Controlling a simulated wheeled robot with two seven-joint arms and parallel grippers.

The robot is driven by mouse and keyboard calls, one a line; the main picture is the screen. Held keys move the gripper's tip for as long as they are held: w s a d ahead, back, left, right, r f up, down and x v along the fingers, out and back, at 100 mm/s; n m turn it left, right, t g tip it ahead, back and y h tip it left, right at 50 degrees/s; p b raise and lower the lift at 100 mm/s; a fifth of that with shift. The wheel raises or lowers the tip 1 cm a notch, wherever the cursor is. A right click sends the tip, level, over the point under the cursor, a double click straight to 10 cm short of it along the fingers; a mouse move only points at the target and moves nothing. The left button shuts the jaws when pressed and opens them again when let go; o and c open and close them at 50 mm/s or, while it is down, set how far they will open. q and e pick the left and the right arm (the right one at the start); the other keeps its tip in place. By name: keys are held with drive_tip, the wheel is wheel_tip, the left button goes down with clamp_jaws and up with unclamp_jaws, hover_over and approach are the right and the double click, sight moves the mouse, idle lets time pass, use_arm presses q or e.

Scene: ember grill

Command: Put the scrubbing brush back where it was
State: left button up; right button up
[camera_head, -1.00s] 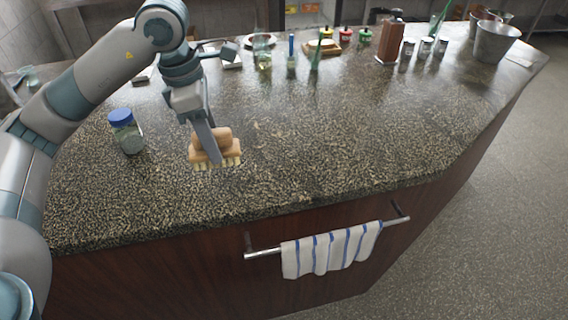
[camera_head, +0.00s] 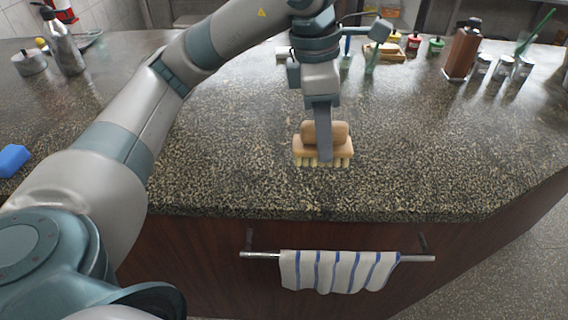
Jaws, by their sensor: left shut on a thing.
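The scrubbing brush (camera_head: 339,147) has a tan wooden body with a raised grip and pale yellow bristles facing down. It is near the middle of the view, over the front part of the speckled stone counter (camera_head: 240,180). My left gripper (camera_head: 324,145) comes down from above and is shut on the brush, with a finger across its near side. I cannot tell whether the bristles touch the counter. My right gripper is not in view.
A blue block (camera_head: 13,160) lies at the left edge. A metal bottle (camera_head: 63,42) and a small pot (camera_head: 29,63) stand back left. A brown dispenser (camera_head: 463,50) and several jars stand back right. A striped towel (camera_head: 338,271) hangs on the front rail. The counter around the brush is clear.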

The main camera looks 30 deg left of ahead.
use_arm(q)
drive_tip(key=w+a+f+p, duration=0.2)
drive_tip(key=a+f, duration=0.5)
drive_tip(key=a, duration=0.4)
drive_tip(key=shift+w, duration=0.85)
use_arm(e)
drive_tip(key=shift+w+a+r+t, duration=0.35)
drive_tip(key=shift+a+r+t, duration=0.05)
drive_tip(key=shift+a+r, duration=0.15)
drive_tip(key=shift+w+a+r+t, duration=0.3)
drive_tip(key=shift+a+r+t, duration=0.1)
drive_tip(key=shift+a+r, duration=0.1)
use_arm(q)
drive_tip(key=shift+f, duration=0.1)
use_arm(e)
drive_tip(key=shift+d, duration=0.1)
use_arm(q)
drive_tip(key=shift+f, duration=0.25)
wheel_tip(320, 180, down, 3)
drive_tip(key=shift+f+p, duration=0.1)
drive_tip(key=shift+p, duration=0.5)
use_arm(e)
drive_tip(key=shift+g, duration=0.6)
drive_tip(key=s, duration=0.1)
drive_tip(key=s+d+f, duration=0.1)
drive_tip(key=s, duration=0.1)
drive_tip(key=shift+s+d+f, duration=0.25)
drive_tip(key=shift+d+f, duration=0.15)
